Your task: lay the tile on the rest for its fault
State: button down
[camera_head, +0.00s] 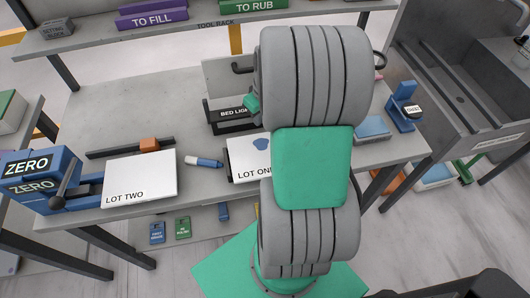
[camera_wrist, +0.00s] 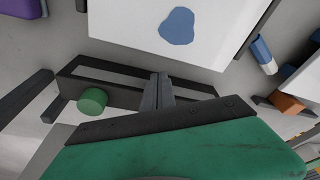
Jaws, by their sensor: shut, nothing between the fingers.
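A white tile lettered LOT ONE (camera_head: 238,165) lies on the stone slab, partly hidden behind my arm. It has a blue blotch, and both also show in the wrist view, the tile (camera_wrist: 125,22) and the blotch (camera_wrist: 177,26). A white tile lettered LOT TWO (camera_head: 140,180) lies further left. A purple rest marked TO FILL (camera_head: 152,18) and a green rest marked TO RUB (camera_head: 253,5) are on the tool rack. My gripper (camera_wrist: 162,82) is shut and empty, apart from the tile; in the head view my arm hides its fingertips.
A dark holder marked BED LIGHT (camera_head: 232,113) stands behind LOT ONE. A blue and white marker (camera_head: 205,162) lies between the tiles. The blue ZERO device (camera_head: 35,180) is at left, a blue gauge (camera_head: 403,106) at right. Bare slab (camera_head: 110,105) shows at back left.

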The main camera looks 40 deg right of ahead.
aim_at(261, 135)
jog(key=shift+f, duration=0.1)
dwell(0.3)
jog(key=shift+f+b, duration=1.9)
jog(key=shift+f, duration=0.6)
jog(key=shift+s+r, duration=0.1)
jog(key=shift+s+a, duration=0.35)
jog(key=shift+s, duration=0.3)
jog(key=shift+s+a, duration=0.3)
jog(key=shift+s, duration=0.3)
jog(key=shift+w+d, duration=0.3)
jog(key=shift+w, duration=0.3)
notch_tip(261, 135, up, 9)
jog(key=p, duration=0.6)
jog(key=shift+p, duration=0.3)
